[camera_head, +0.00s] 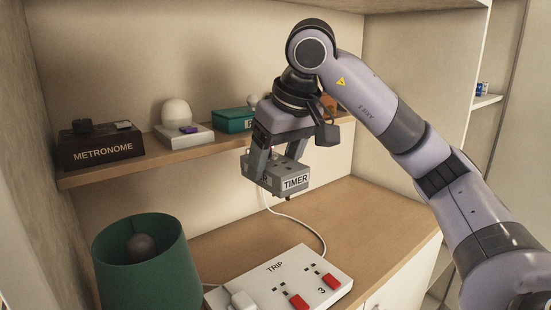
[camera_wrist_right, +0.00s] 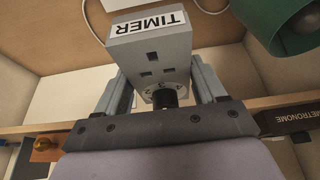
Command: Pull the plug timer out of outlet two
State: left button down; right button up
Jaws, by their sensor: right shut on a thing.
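The grey plug timer (camera_head: 292,182), with a white TIMER label, is between the fingers of my right gripper (camera_head: 276,163). It is held in the air above the desk, clear of the power strip (camera_head: 308,259). In the right wrist view the timer (camera_wrist_right: 150,52) shows its socket holes and a dial between the two fingers (camera_wrist_right: 160,85). The white strip marked TRIP lies on the desk below. Its middle outlet (camera_head: 280,288) has bare holes and a red switch; its number is out of frame. Outlet 3 (camera_head: 313,268) is also empty. My left gripper is not in view.
A white plug (camera_head: 241,299) sits at the strip's left end. A white cord (camera_head: 308,228) runs behind the strip. A green lamp (camera_head: 147,265) stands at the left. The shelf behind holds a METRONOME box (camera_head: 101,148), a white-domed item (camera_head: 177,113) and a teal box (camera_head: 233,120).

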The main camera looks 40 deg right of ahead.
jog(key=shift+r+p, duration=0.8)
jog(key=shift+r, duration=0.85)
